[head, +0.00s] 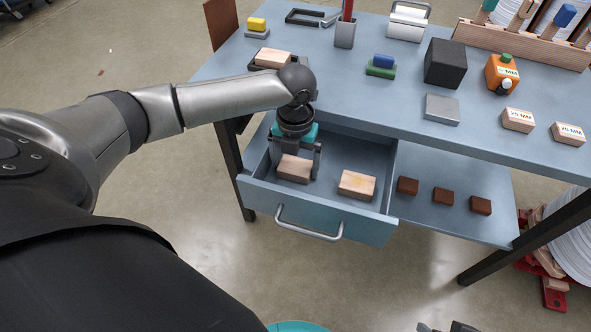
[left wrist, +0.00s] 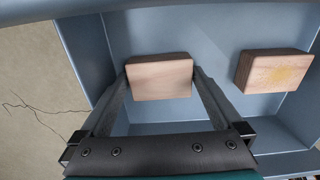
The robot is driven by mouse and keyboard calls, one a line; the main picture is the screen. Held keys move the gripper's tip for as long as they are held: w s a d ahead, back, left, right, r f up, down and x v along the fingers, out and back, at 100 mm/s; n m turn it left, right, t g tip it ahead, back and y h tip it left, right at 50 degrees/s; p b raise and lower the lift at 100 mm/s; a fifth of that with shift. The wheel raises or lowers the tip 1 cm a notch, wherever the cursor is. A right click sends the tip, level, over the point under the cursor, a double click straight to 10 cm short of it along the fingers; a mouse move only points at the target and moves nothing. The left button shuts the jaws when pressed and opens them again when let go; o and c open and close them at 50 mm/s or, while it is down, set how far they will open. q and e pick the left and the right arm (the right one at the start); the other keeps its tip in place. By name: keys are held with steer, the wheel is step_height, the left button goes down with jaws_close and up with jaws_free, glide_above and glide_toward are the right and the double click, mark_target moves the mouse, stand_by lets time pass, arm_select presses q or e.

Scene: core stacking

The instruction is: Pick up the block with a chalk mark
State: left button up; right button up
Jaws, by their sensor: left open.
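Two pale wooden blocks lie in the open drawer (head: 262,192). The right block (head: 357,185) has a yellowish chalk smudge on its top, clearer in the left wrist view (left wrist: 279,72). The left block (head: 294,168) shows a plain top, also in the left wrist view (left wrist: 160,79). My left gripper (head: 297,164) reaches down into the drawer at the plain left block. Its open fingers stand on either side of that block, close to its ends; whether they touch it I cannot tell. A dark sliver at the head view's bottom edge may be my right gripper (head: 450,328).
The blue-grey bench top (head: 330,75) above the drawer holds a black cube (head: 445,63), a metal plate (head: 441,109), an orange bottle (head: 501,73) and labelled blocks (head: 517,119). Small brown blocks (head: 443,195) lie on the lower shelf. Drawer walls surround the gripper.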

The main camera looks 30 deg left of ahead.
arm_select(q)
steer(key=c, duration=1.1)
steer(key=shift+o, duration=0.2)
arm_select(e)
steer(key=shift+r, duration=0.1)
arm_select(q)
step_height(320, 180, up, 10)
steer(key=p, duration=0.5)
step_height(320, 180, up, 9)
steer(key=p, duration=0.4)
glide_above(296, 165)
steer(key=shift+r, duration=0.5)
arm_select(e)
steer(key=s+d+f+g, duration=0.1)
steer(key=s+f, duration=0.3)
steer(key=f, duration=0.4)
steer(key=s+d+f, duration=0.3)
steer(key=s+f, duration=0.1)
steer(key=f, duration=0.5)
steer(key=shift+g+h, duration=0.3)
steer(key=shift+g, duration=0.1)
steer(key=shift+d, duration=0.15)
